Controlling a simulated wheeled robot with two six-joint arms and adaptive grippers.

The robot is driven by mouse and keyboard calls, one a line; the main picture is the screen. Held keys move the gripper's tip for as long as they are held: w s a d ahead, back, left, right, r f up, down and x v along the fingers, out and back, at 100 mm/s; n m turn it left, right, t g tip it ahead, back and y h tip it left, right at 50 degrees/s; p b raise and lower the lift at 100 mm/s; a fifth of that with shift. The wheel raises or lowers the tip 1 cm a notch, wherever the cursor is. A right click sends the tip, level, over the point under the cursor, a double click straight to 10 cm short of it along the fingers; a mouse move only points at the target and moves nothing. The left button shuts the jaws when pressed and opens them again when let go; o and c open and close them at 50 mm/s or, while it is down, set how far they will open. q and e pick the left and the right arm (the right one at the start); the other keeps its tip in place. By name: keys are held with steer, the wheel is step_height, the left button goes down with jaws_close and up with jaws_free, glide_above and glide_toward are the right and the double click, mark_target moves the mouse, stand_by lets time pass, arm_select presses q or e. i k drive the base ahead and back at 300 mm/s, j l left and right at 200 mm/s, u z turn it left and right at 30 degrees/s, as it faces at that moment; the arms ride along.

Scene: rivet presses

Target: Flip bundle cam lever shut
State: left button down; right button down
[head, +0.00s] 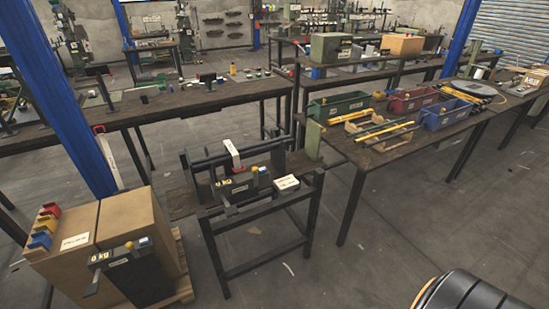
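On a small dark metal stand (262,222), dark bars (212,160) run across the top. Just in front is a dark device (232,187) marked "0 kg" with a yellow knob. A white labelled block (287,183) lies to its right.
Cardboard boxes (115,225) on a pallet stand at left, with a second "0 kg" device (125,270) at their front. A blue post (75,120) rises behind them. A table with green, red and blue bins (447,113) is at right.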

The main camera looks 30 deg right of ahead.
mark_target(255, 170)
steer(key=z, duration=0.8)
steer(key=u, duration=0.4)
steer(key=i+l+u, duration=0.15)
steer(key=l+u, duration=0.15)
steer(key=l, duration=0.3)
steer(key=i+l+u, duration=0.15)
steer(key=l+u, duration=0.15)
steer(key=l, duration=0.3)
steer(key=l+u, duration=0.25)
steer(key=l, duration=0.75)
